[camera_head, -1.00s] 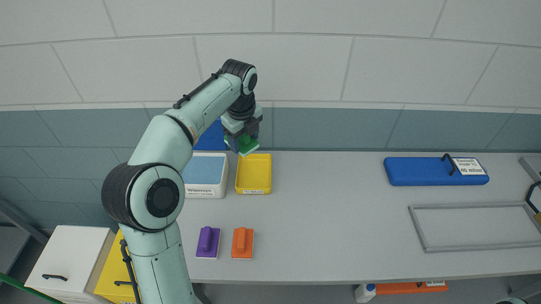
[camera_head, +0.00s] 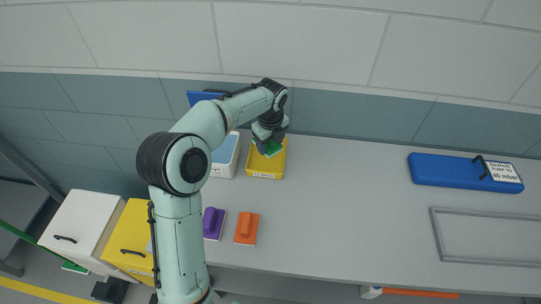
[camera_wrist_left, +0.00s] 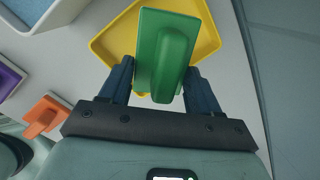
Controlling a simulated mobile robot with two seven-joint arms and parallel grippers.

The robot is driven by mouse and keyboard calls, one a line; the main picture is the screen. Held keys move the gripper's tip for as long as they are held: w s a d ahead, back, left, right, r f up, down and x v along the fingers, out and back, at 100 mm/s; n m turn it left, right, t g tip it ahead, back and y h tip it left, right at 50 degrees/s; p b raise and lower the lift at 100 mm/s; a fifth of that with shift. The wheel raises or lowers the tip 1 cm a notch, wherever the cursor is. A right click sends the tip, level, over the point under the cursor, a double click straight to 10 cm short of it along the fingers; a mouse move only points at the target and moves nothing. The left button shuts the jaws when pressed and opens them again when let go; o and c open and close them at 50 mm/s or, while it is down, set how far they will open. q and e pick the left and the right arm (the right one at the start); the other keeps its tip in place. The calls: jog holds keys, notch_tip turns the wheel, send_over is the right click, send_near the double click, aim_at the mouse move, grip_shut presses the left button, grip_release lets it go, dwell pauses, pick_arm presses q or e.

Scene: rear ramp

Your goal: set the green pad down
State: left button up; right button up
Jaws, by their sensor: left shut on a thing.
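The green pad (camera_wrist_left: 165,55) is a flat block with a raised handle. My left gripper (camera_wrist_left: 160,85) is shut on it, with one finger on each side. The yellow tray also shows in the wrist view (camera_wrist_left: 208,62), behind the pad. I cannot tell whether the pad touches the tray. My right gripper is not in view.
A white bin with blue contents (camera_head: 222,165) stands left of the yellow tray. A purple pad (camera_head: 213,222) and an orange pad (camera_head: 246,228) lie nearer on the grey bench. A blue case (camera_head: 465,172) and a grey frame (camera_head: 485,258) are at right. The bench middle is clear.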

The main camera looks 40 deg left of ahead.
aim_at(270, 151)
pick_arm(q)
jog(key=shift+f+b, duration=0.35)
jog(key=shift+f, duration=2.6)
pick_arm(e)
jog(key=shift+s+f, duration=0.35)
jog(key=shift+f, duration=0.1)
pick_arm(q)
jog(key=shift+f, duration=0.15)
jog(key=o, duration=1.1)
jog(key=r, duration=0.4)
jog(key=s+r, duration=0.1)
jog(key=r, duration=0.3)
jog(key=d+r+p, duration=0.1)
jog(key=r, duration=0.3)
jog(key=shift+s+d+r, duration=0.1)
jog(key=shift+s+r, duration=0.05)
jog(key=shift+s, duration=0.1)
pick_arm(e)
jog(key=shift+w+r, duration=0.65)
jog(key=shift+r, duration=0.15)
